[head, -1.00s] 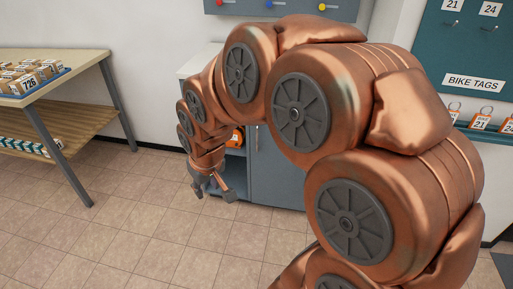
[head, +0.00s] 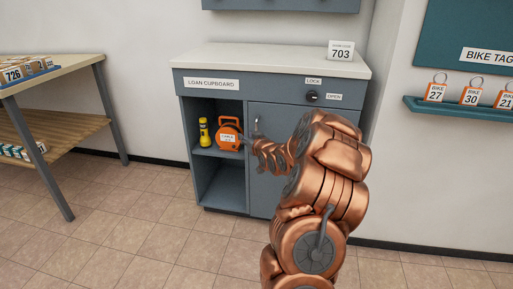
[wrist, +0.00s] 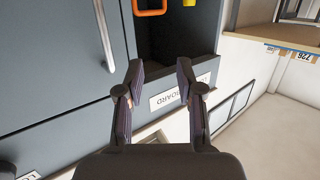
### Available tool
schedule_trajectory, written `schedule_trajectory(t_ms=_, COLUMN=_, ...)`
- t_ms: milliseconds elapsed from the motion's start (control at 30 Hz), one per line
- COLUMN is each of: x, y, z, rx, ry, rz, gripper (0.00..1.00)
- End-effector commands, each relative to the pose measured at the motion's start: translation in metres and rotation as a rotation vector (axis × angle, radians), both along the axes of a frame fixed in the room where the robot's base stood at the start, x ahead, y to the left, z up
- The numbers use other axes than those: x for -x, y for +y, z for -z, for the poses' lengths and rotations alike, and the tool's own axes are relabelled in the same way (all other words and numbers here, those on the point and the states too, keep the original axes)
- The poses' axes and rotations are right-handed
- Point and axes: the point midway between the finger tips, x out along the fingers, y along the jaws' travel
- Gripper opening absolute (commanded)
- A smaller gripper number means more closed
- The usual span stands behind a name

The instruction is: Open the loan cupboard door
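The loan cupboard (head: 207,83) is a grey cabinet with a white top. Its door (head: 262,185) on the right looks shut and is partly hidden by my arm. A slim vertical metal handle (head: 257,126) is near the door's left edge; the wrist view shows this handle (wrist: 104,36) left of my fingers. A dark knob (head: 312,96) sits above the door, between LOCK and OPEN labels; its exact setting is too small to tell. My gripper (wrist: 160,70) is open and empty, its fingers apart in front of the cupboard, not around the handle.
The open left compartment holds a yellow torch (head: 204,132) and an orange cable reel (head: 229,133). A 703 sign (head: 341,50) stands on top. A parcel table (head: 60,75) is at left, a bike-tag shelf (head: 460,116) at right. The tiled floor before the cupboard is clear.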

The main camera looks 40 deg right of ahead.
Motion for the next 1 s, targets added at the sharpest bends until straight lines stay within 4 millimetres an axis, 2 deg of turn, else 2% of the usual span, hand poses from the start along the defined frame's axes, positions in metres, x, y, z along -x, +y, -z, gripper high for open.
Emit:
schedule_trajectory(t_ms=33, x=0.006, y=-0.019, z=0.022, rx=0.01, ry=-0.038, rz=0.018, gripper=0.37)
schedule_trajectory(t_ms=100, x=0.012, y=-0.036, z=0.031, rx=0.027, ry=-0.085, rz=0.03, gripper=0.37)
schedule_trajectory(t_ms=233, x=0.022, y=-0.056, z=0.041, rx=0.049, ry=-0.144, rz=0.046, gripper=0.37)
schedule_trajectory(t_ms=400, x=0.023, y=-0.065, z=0.043, rx=0.059, ry=-0.17, rz=0.051, gripper=0.37)
schedule_trajectory(t_ms=567, x=0.013, y=-0.07, z=0.041, rx=0.063, ry=-0.173, rz=0.05, gripper=0.37)
schedule_trajectory(t_ms=1000, x=-0.032, y=-0.087, z=0.043, rx=0.061, ry=-0.169, rz=0.051, gripper=0.37)
